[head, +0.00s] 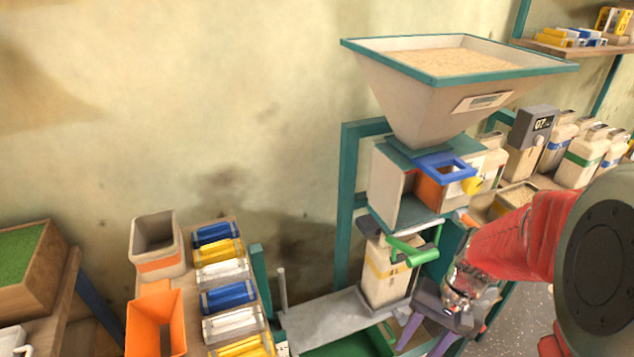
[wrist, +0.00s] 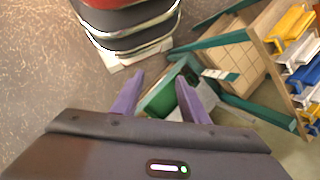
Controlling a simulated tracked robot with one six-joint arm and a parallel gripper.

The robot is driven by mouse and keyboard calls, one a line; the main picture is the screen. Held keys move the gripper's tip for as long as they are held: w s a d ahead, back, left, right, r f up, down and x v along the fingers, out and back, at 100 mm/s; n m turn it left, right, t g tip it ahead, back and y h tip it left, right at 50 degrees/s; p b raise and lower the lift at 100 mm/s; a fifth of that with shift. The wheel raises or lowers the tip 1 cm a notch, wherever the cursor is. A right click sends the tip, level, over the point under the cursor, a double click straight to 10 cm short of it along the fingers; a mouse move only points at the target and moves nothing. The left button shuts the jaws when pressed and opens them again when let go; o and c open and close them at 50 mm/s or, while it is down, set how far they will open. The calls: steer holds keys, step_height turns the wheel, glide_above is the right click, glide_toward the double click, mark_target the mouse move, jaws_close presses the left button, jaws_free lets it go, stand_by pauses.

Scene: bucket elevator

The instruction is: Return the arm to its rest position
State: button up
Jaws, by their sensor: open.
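My gripper (head: 425,335) is at the lower right of the head view, with its purple fingers spread and pointing down. In the wrist view my gripper (wrist: 160,95) is open with nothing between the fingertips. In the head view it is just right of and below the cream container with a yellow band (head: 388,272), apart from or touching it, I cannot tell. My red arm reaches in from the right edge. Below the fingers in the wrist view is a green bin (wrist: 188,90).
A hopper (head: 425,95) full of grain stands on a teal frame (head: 347,200). A green handle (head: 415,252) sticks out close to my gripper. A rack of coloured bars (head: 228,296) and an orange bin (head: 155,322) are at left. Floor (wrist: 50,70) is clear at the wrist view's left.

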steer(key=s+a+r+n+t+h, duration=0.1)
steer(key=s+a+r+n+t, duration=0.1)
steer(key=r, duration=0.7)
steer(key=s+a+r+n+t+h, duration=0.1)
steer(key=a+r+n+t+h, duration=0.1)
steer(key=r, duration=0.8)
steer(key=shift+s+a+r+n+t, duration=0.3)
steer(key=shift+a+n+t, duration=0.5)
steer(key=shift+t, duration=0.9)
